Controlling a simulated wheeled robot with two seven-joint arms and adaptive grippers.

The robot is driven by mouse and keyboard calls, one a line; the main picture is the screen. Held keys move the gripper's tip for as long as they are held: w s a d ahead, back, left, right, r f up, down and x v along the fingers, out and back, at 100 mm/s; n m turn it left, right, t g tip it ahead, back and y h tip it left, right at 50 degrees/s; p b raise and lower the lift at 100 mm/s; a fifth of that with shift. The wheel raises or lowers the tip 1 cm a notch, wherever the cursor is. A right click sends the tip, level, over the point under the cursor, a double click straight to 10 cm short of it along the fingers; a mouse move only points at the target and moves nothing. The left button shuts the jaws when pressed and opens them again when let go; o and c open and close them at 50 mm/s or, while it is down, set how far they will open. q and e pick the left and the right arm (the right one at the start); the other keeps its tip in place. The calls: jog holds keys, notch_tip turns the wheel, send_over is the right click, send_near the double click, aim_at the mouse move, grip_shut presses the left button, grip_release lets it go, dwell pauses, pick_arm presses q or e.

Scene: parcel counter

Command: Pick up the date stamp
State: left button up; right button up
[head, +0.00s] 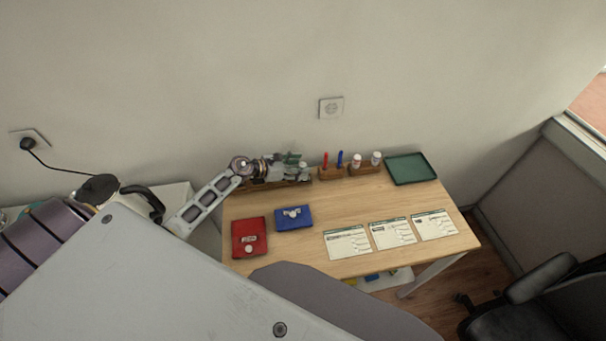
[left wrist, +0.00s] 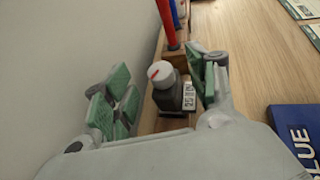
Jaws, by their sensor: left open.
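The date stamp (left wrist: 170,92) has a white knob with a red line, a dark body and a pale label with date characters on its side. It stands in a wooden rack (left wrist: 150,118) along the wall. My left gripper (left wrist: 160,95) is open, with one green-padded finger on each side of the stamp; contact cannot be told. In the head view, my left gripper (head: 291,164) is over the rack at the table's back left, and the stamp (head: 304,170) shows beside its fingers. My right gripper is not in view.
A red pen (head: 325,160) and blue pen (head: 340,158) stand right of the stamp, then two white-capped bottles (head: 357,161). A green tray (head: 411,169) is at back right. Red (head: 249,238) and blue (head: 293,218) pads and several forms (head: 392,233) lie in front. The table's middle is clear.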

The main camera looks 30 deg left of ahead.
pick_arm(q)
jog(key=shift+w+d+f, duration=0.15)
jog(key=shift+w+d, duration=0.05)
dwell(0.4)
grip_shut()
